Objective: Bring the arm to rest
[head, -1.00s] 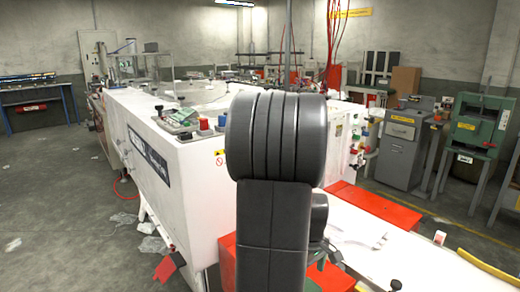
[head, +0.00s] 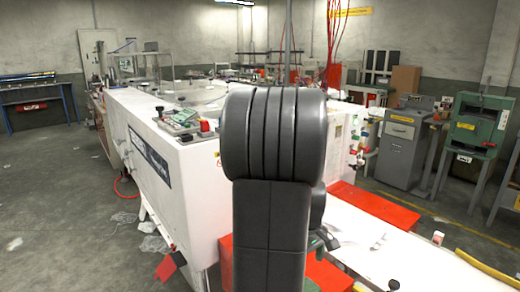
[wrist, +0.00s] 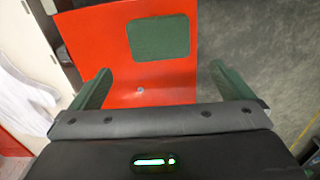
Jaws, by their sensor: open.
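My gripper (wrist: 158,90) shows in the wrist view with its two green-padded fingers wide apart and nothing between them. Beyond the fingers is a red panel (wrist: 160,70) with a dark green square patch (wrist: 159,38). I cannot tell how far the panel is from the fingertips. In the head view my dark arm (head: 272,190) stands upright in the middle, in front of the white machine. My gripper is mostly hidden behind the arm there.
A long white machine (head: 185,165) fills the middle, with a red panel (head: 375,207) and a white surface (head: 390,255) at right. A grey cabinet (head: 402,150) and a green machine (head: 482,125) stand at the right. Open floor (head: 60,200) lies at left.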

